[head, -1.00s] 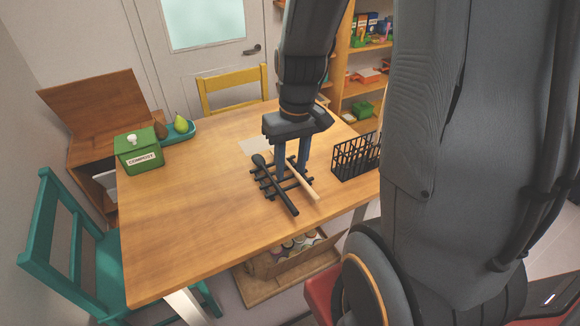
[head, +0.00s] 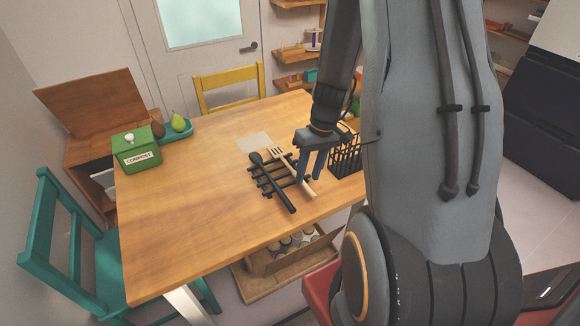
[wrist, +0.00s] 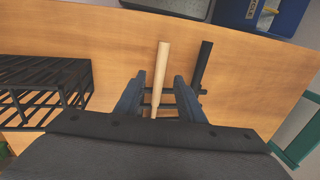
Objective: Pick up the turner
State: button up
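The turner (head: 308,187) appears to be the pale wooden utensil with a slotted head. It lies across a black rack (head: 262,184) on the wooden table, beside a black spoon-like utensil (head: 281,191). My gripper (head: 311,178) is open over the turner's handle end. In the wrist view the pale handle (wrist: 162,62) runs between the two spread fingers of my gripper (wrist: 156,88), with gaps on both sides. The black handle (wrist: 203,62) lies outside the right finger. I cannot tell how far the fingertips are above the handle. My arm partly hides the turner's middle.
A black wire basket (head: 346,158) stands close to the right of my gripper. A green compost box (head: 137,150) and a teal tray with fruit (head: 179,135) stand at the table's far left. The table's left half (head: 190,210) is clear.

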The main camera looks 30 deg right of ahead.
aim_at(306, 184)
jog(key=shift+a+f, duration=0.15)
jog(key=shift+f, duration=0.6)
jog(key=shift+a+f, duration=0.15)
jog(key=shift+f, duration=0.6)
jog(key=shift+c, duration=0.5)
grip_shut()
jog(key=shift+r, duration=0.15)
